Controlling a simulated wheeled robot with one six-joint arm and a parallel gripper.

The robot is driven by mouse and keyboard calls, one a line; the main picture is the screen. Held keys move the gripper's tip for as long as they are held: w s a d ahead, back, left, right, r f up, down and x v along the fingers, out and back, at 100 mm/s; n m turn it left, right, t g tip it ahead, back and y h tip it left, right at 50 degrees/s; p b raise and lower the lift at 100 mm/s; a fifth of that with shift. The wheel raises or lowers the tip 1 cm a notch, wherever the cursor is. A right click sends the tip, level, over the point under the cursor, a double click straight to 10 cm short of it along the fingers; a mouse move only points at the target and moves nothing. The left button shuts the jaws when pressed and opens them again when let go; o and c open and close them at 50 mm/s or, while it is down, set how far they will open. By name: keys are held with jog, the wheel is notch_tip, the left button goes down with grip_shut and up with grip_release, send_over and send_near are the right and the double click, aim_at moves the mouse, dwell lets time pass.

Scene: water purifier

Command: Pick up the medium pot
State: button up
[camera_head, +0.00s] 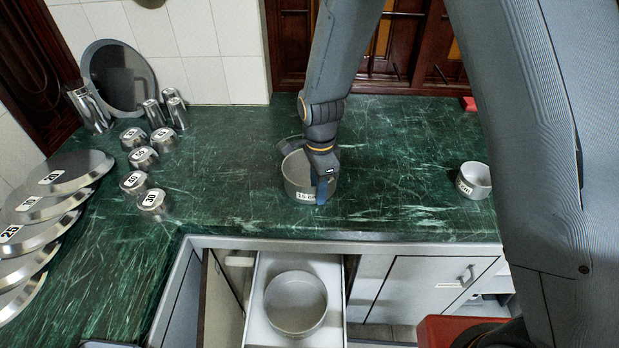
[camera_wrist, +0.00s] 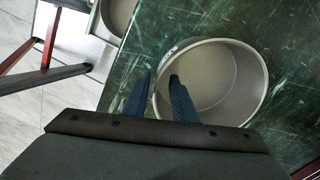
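The medium pot (camera_head: 296,183) is a grey metal pot with a label that seems to read 16 cm. It stands upright on the green counter near its front edge. My gripper (camera_head: 323,185) points down at the pot's right front wall, and one blue finger shows outside it. In the wrist view the pot (camera_wrist: 225,88) is seen from above, empty. My gripper (camera_wrist: 160,76) is open there, with its fingers apart, one outside the rim and one over the inside. Contact with the wall cannot be told.
A smaller pot (camera_head: 474,180) stands at the right of the counter. A larger pot (camera_head: 296,303) sits in the open drawer (camera_head: 258,318) below. Numbered cups (camera_head: 143,158) and lids (camera_head: 60,172) stand at the left. The counter around the medium pot is clear.

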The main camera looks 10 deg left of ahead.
grip_shut()
jog(key=shift+r, duration=0.15)
